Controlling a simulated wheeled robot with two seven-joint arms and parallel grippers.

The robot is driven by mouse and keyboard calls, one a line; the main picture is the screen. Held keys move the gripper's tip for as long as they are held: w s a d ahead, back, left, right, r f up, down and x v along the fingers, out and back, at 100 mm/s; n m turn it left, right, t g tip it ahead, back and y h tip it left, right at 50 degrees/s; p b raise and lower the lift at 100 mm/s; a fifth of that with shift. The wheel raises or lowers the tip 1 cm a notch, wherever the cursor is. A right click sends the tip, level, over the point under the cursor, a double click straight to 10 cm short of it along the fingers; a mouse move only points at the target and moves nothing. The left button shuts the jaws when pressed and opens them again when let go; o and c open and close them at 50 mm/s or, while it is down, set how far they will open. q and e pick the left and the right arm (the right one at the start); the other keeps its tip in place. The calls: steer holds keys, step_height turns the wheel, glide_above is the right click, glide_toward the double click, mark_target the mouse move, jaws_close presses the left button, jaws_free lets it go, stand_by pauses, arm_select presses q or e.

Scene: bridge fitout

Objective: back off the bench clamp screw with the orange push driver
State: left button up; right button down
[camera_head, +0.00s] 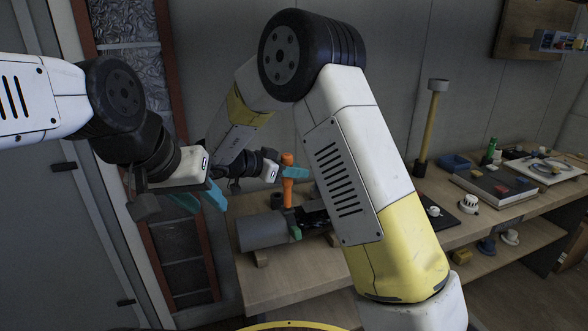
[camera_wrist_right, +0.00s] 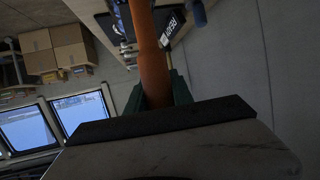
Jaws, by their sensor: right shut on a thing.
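The orange push driver (camera_head: 287,187) stands roughly upright above the bench clamp (camera_head: 312,222). My right gripper (camera_head: 292,172) is shut on its upper part. In the right wrist view the orange shaft-like body of the driver (camera_wrist_right: 150,55) runs between the green fingers (camera_wrist_right: 158,90). The clamp sits beside a grey cylinder (camera_head: 262,230) on the bench. The clamp screw and the driver's tip are too small to make out, so I cannot tell whether they touch. My left gripper (camera_head: 204,200) is open and empty, left of the bench, with its teal fingers apart.
The wooden bench (camera_head: 290,275) runs to the right, partly hidden by my right arm. A yellow post (camera_head: 430,130), a blue bin (camera_head: 455,163), a green bottle (camera_head: 491,150) and a flat grey case (camera_head: 495,184) stand on it. A door and panel are at left.

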steer(key=shift+r, duration=3)
